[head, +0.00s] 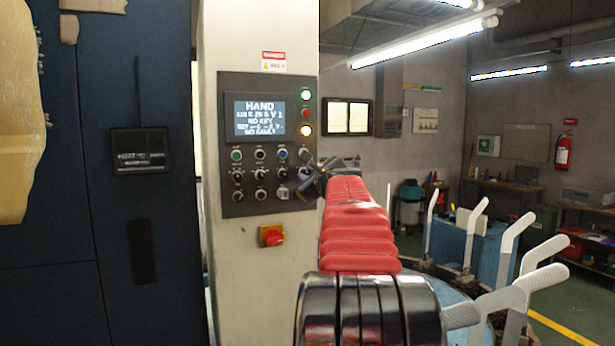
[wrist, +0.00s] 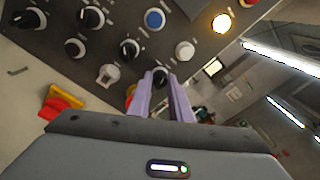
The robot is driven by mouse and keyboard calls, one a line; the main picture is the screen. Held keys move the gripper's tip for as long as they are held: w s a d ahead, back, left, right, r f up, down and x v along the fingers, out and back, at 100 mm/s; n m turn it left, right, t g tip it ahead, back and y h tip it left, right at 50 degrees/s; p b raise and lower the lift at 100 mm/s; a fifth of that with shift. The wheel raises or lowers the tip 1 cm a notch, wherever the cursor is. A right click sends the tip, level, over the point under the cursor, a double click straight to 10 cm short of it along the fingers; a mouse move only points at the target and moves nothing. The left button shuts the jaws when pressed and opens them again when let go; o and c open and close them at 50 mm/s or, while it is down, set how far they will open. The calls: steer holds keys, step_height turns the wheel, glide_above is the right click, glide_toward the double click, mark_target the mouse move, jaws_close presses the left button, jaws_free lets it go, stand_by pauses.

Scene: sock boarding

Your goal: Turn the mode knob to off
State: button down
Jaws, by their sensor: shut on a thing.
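The control panel (head: 229,118) is on a pale column, with rows of round knobs and buttons under a blue display (head: 260,118) that reads HAND on top. My gripper (head: 316,180) is at the panel's lower right edge in the head view. In the wrist view its purple fingers (wrist: 160,80) are shut on a black knob (wrist: 160,73), which is mostly hidden between the fingertips. Its label cannot be read, so I cannot tell its setting. Other black knobs (wrist: 130,49) with white marks and a grey key-like switch (wrist: 108,75) are to its left.
A red emergency stop (head: 271,236) on a yellow base is below the panel. A lamp (head: 306,130) glows yellow at the panel's upper right. A dark blue cabinet (head: 85,230) stands at left. White upright forms (head: 508,240) stand on a blue machine at right.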

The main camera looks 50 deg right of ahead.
steer(key=shift+w+f+m, duration=0.1)
steer(key=shift+f+m, duration=0.1)
steer(key=shift+m, duration=0.7)
steer(key=shift+w+f+m, duration=0.1)
steer(key=shift+f+m, duration=0.05)
steer(key=shift+m, duration=0.75)
steer(key=c, duration=2)
jaws_free()
steer(key=o, duration=0.4)
steer(key=shift+s+r, duration=0.1)
steer(key=shift+r, duration=0.05)
steer(key=shift+r, duration=0.1)
steer(key=shift+s+a+r, duration=0.1)
steer(key=shift+s+a, duration=0.1)
steer(key=shift+s, duration=0.2)
steer(key=v, duration=1.3)
